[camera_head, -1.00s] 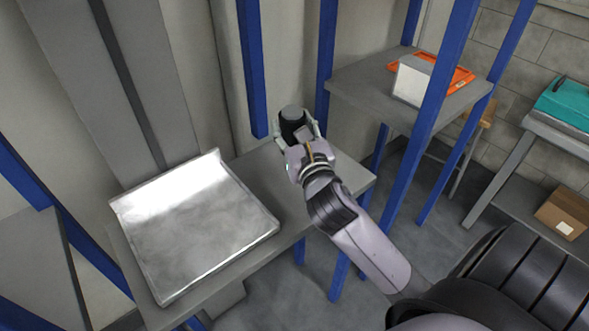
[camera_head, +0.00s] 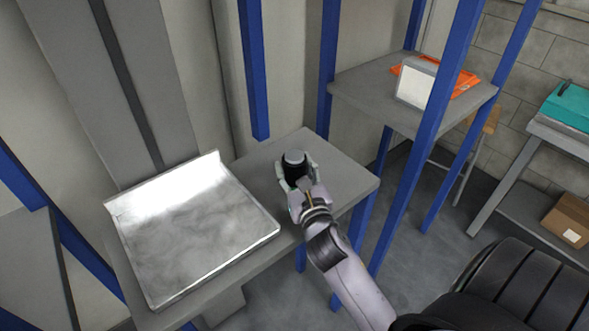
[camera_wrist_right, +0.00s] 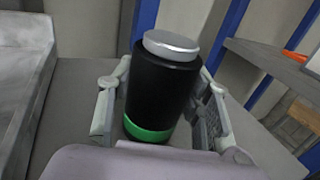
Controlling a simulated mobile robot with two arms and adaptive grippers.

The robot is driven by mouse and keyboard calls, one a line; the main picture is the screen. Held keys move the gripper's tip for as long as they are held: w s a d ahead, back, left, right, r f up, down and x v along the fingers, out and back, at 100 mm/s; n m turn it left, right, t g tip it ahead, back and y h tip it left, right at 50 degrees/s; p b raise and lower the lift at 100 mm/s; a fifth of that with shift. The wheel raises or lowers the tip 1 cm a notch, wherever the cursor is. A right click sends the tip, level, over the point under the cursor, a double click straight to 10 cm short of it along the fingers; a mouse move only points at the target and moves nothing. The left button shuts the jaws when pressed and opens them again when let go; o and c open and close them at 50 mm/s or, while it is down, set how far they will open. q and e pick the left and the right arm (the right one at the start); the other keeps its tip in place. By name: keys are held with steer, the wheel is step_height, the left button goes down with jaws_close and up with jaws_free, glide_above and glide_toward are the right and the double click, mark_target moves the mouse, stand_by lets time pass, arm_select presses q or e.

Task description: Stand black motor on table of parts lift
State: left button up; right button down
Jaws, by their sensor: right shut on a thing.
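The black motor (camera_head: 293,170) is a dark cylinder with a silver cap, upright between the fingers of my right gripper (camera_head: 297,186). In the right wrist view the black motor (camera_wrist_right: 160,90) shows a green band near its bottom, with a finger of my right gripper (camera_wrist_right: 160,108) on each side. The grey table (camera_head: 335,172) of the parts lift lies below it. I cannot tell whether the motor's base touches the table. My left gripper is not in view.
A silver sheet-metal panel (camera_head: 195,235) with a raised back edge lies left on the same table. Blue posts (camera_head: 252,70) rise behind and right. Another grey table (camera_head: 365,90) holds a white box (camera_head: 414,84) and an orange tray (camera_head: 461,82). The table's right part is bare.

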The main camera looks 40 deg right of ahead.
steer(key=shift+r, duration=0.25)
steer(key=shift+f, duration=0.15)
steer(key=c, duration=0.8)
jaws_free()
steer(key=shift+f, duration=0.15)
steer(key=shift+c, duration=0.2)
steer(key=b+v, duration=0.2)
steer(key=v, duration=0.9)
steer(key=shift+s, duration=0.15)
steer(key=shift+s+a+r, duration=0.2)
steer(key=shift+s+r, duration=0.05)
steer(key=shift+s, duration=0.15)
